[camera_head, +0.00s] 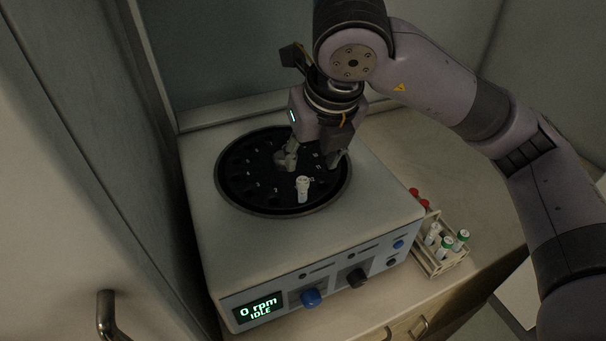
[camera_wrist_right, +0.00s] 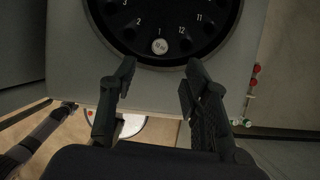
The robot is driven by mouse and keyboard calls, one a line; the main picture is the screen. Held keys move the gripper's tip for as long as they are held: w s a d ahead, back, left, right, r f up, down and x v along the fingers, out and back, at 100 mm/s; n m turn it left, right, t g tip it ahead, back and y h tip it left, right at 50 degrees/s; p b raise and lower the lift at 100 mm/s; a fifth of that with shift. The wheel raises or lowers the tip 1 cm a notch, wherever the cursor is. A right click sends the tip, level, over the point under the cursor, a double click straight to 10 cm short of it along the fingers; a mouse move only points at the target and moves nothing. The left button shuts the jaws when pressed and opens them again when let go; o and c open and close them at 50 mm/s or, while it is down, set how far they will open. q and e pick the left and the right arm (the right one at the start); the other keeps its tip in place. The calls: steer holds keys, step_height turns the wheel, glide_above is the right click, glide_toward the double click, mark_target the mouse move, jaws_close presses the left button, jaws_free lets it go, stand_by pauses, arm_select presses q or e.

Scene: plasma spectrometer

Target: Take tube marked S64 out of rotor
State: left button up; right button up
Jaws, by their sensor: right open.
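A white capped tube (camera_head: 303,188) stands in the black rotor (camera_head: 232,186) of the centrifuge, at its front edge. In the right wrist view the tube's round cap (camera_wrist_right: 159,46) sits by the number 1 on the rotor (camera_wrist_right: 180,20). The marking on the cap is too small to read. My right gripper (camera_head: 311,160) is over the rotor, behind the tube in the head view, with its fingers apart and empty. In the right wrist view the tube lies beyond the open fingertips (camera_wrist_right: 160,66), roughly midway across the gap. My left gripper is not in view.
The centrifuge (camera_head: 370,215) has its rotor exposed, and its display (camera_head: 259,308) reads 0 rpm, IDLE. A rack (camera_head: 434,266) with green-capped and white tubes stands to its right, with red caps behind. A cabinet wall is close on the left.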

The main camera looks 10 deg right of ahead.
mark_target(303, 180)
steer(key=p+x, duration=0.2)
steer(key=x, duration=0.8)
steer(key=shift+w+f, duration=0.15)
steer(key=shift+f, duration=0.2)
jaws_close()
steer(key=shift+r+p, duration=1.6)
steer(key=shift+r, duration=2.35)
